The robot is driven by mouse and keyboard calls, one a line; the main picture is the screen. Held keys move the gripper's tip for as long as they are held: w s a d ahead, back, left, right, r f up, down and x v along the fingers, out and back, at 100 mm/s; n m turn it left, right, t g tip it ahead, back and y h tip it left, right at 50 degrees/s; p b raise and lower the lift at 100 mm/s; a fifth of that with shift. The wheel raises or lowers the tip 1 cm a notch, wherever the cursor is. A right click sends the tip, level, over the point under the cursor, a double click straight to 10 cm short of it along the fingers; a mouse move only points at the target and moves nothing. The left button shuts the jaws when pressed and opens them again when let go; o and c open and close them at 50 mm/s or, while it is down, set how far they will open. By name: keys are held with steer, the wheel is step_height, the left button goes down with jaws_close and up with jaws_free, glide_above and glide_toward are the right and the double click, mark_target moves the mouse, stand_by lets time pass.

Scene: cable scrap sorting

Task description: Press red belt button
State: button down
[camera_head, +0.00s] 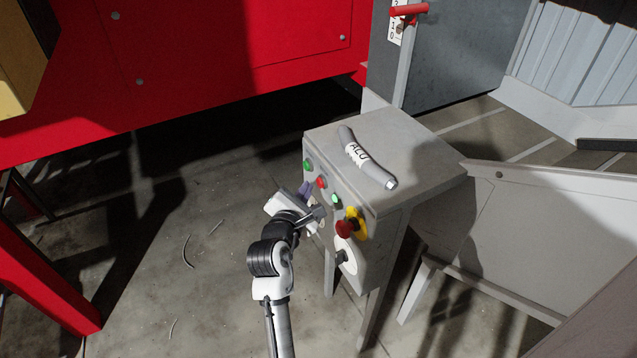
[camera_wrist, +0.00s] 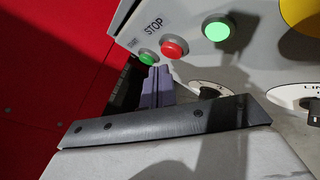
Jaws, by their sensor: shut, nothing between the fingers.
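A grey control box (camera_head: 415,185) carries a row of buttons on its slanted front. The small red button (camera_head: 321,182) sits between a green button (camera_head: 307,166) and a lit green button (camera_head: 336,198). In the wrist view the red button (camera_wrist: 174,47) is under the word STOP, with the green button (camera_wrist: 147,56) to its left. My gripper (camera_head: 306,187) is shut and empty, its purple fingers in front of the panel. In the wrist view the fingertips (camera_wrist: 158,70) point just below and between the red and green buttons. I cannot tell whether they touch the panel.
A red mushroom knob (camera_head: 345,229) on a yellow base and a rotary dial (camera_head: 346,256) are lower on the panel. A grey curved piece labelled ALU (camera_head: 367,160) lies on the box top. A red machine wall (camera_head: 220,50) stands behind; a grey bin (camera_head: 540,220) is right.

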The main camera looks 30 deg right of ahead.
steer(key=shift+d+p, duration=0.9)
steer(key=shift+p, duration=0.15)
stand_by(0.6)
steer(key=shift+a, duration=0.85)
steer(key=a, duration=0.5)
steer(key=shift+s, duration=0.1)
stand_by(0.3)
stand_by(0.7)
